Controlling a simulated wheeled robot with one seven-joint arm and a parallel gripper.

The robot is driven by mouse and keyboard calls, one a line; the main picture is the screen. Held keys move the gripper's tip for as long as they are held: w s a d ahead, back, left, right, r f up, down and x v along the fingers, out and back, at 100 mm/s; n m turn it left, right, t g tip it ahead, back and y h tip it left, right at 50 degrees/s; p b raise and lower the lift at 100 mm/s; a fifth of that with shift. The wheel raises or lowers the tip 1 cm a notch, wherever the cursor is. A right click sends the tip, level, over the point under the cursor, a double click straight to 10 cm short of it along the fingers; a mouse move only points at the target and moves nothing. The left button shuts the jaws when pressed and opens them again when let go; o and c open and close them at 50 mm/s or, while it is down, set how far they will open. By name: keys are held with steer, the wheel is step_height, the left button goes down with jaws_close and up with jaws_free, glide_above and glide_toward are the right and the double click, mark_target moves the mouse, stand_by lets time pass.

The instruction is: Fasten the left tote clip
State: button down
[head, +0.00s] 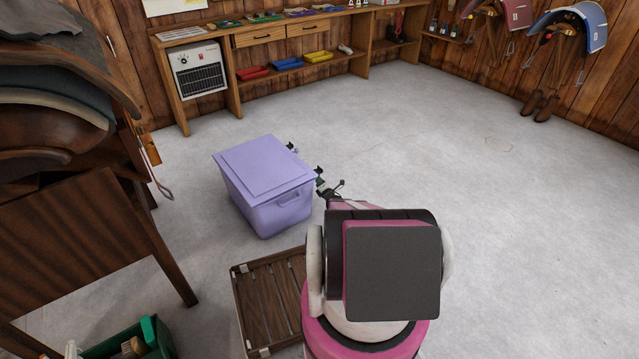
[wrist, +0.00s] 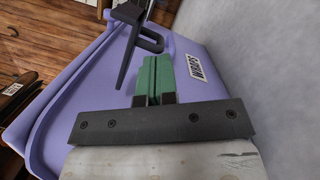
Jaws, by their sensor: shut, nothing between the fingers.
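The lavender tote (head: 265,180) stands on the floor with its lid on; its wall also shows in the wrist view (wrist: 180,60). Two black clips stick out on its right side in the head view: a farther clip (head: 292,148) and a nearer clip (head: 319,170). My gripper (head: 321,184) is beside the nearer clip. In the wrist view, the green fingertips of my gripper (wrist: 155,78) are together and empty, just below a black clip (wrist: 130,15) with a long lever and a loop. I cannot tell whether the fingertips touch it.
A slatted wooden platform (head: 262,300) lies in front of the tote. A wooden saddle rack (head: 90,240) stands at left, with a green caddy (head: 130,345) below. A workbench (head: 270,45) runs along the back wall. The floor to the right is clear.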

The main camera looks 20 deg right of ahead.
steer(key=shift+w+d+r+n, duration=0.1)
steer(key=shift+d+r+n, duration=0.15)
steer(key=shift+n, duration=0.5)
steer(key=shift+d+r+n, duration=0.15)
steer(key=shift+r+n, duration=0.15)
steer(key=shift+n, duration=0.45)
steer(key=r+n+y, duration=0.1)
steer(key=n, duration=0.1)
steer(key=r+n, duration=0.1)
steer(key=n, duration=0.2)
steer(key=r+n+y, duration=0.1)
steer(key=r+n, duration=0.1)
steer(key=shift+w+d+t+y, duration=0.1)
steer(key=shift+d+t+y, duration=0.2)
steer(key=shift+d, duration=0.05)
steer(key=shift+a+r, duration=0.1)
steer(key=shift+r, duration=0.35)
stand_by(0.3)
stand_by(1.3)
